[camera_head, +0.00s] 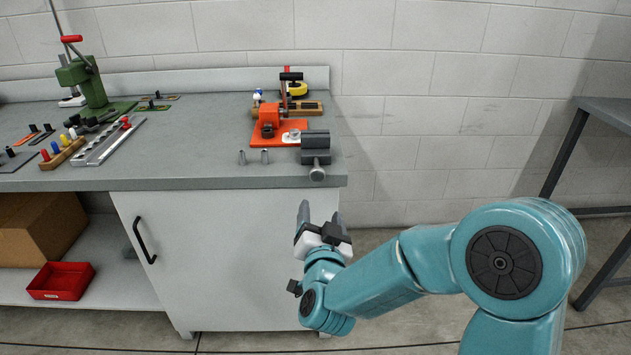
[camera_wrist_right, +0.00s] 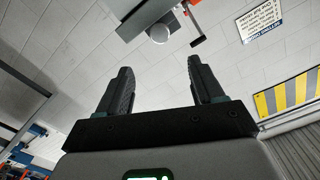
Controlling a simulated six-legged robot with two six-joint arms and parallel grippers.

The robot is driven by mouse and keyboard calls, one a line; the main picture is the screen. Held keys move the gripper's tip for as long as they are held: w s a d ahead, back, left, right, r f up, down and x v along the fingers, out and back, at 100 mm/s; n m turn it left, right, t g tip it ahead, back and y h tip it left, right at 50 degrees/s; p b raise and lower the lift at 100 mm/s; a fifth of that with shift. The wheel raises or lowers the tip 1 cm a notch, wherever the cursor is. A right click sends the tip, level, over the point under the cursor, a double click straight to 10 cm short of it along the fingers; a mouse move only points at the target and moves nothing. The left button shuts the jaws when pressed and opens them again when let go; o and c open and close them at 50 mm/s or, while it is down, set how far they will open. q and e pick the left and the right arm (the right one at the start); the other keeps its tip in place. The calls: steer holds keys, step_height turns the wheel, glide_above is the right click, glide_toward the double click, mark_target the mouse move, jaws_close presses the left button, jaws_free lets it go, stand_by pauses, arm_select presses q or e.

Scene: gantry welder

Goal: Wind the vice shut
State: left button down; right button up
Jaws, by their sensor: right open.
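The dark grey vice (camera_head: 316,142) is mounted at the front right corner of the grey bench, with its round screw end (camera_head: 317,174) sticking out over the front edge. My right gripper (camera_head: 319,215) is below and in front of the bench edge, apart from the vice, fingers pointing up. In the right wrist view its two fingers (camera_wrist_right: 160,68) are spread with nothing between them. A round grey end (camera_wrist_right: 158,33), apparently the vice screw, shows above and beyond the fingertips. I cannot make out a crank handle on the vice for certain. My left gripper is not in view.
An orange fixture (camera_head: 270,122) stands just behind the vice. Two small upright pins (camera_head: 253,157) are left of it. The white cabinet (camera_head: 225,255) under the bench is close to my right gripper. A dark table (camera_head: 606,112) is at far right; the floor between is open.

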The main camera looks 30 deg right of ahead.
mark_target(318, 175)
steer(key=x, duration=1.5)
steer(key=shift+w+d, duration=0.15)
steer(key=shift+w, duration=0.05)
steer(key=c, duration=1)
